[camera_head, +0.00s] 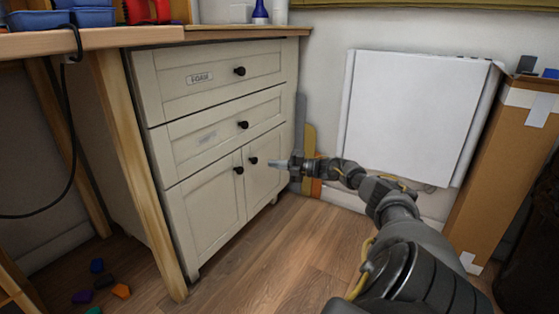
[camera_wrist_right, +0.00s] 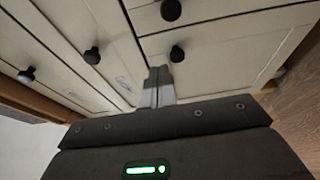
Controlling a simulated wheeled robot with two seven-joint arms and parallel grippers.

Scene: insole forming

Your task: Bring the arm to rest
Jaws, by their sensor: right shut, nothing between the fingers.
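My right arm comes in from the lower right in the head view. Its gripper (camera_head: 274,163) is in front of the lower doors of a cream cabinet (camera_head: 200,215), near the right door's black knob. In the right wrist view the gripper (camera_wrist_right: 159,75) has its fingers together and empty, with the cabinet front and its black knobs beyond. I cannot tell from these views whether the fingertips touch the cabinet. The drawers and doors look closed. My left gripper is not in view.
A wooden table (camera_head: 100,40) with blue bins (camera_head: 90,17) stands at the left. A white panel (camera_head: 415,110) is against the wall, beside a tall cardboard box (camera_head: 505,165) at the right. Several small coloured pieces (camera_head: 121,291) lie on the floor at lower left. The wooden floor (camera_head: 265,260) before the cabinet is clear.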

